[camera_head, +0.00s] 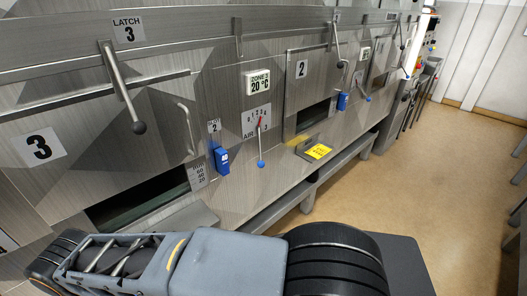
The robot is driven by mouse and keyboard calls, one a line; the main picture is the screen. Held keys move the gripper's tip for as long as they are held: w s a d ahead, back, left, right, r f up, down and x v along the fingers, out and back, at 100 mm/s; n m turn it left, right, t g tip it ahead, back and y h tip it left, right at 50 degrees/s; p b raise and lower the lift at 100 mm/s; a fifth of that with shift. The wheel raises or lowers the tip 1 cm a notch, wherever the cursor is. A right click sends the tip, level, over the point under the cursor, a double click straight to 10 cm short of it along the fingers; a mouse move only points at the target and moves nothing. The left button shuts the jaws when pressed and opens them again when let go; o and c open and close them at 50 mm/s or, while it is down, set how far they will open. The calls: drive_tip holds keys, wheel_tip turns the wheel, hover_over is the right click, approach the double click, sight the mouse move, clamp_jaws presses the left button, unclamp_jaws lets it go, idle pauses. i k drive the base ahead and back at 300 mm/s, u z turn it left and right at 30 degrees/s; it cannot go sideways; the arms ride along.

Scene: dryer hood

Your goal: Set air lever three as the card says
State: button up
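The air lever with a blue knob (261,163) hangs almost straight down below the ZONE display, on the section beside the large 3. Its red pointer (260,121) lies on the white AIR scale (252,122), near the middle numbers; the exact number is too small to tell. A yellow card (318,151) lies on a small ledge right of the lever; its print is too small to read. My gripper is not in view; only parts of my own body show at the bottom.
The LATCH 3 handle (123,85) with a dark ball sticks out at the left. A blue block (222,161) sits left of the air lever. The zone display (258,82) reads 20 °C. Section 2 has another air lever (366,97). Open floor (440,190) lies at the right.

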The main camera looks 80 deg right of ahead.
sight(261, 164)
drive_tip(key=z, duration=2.65)
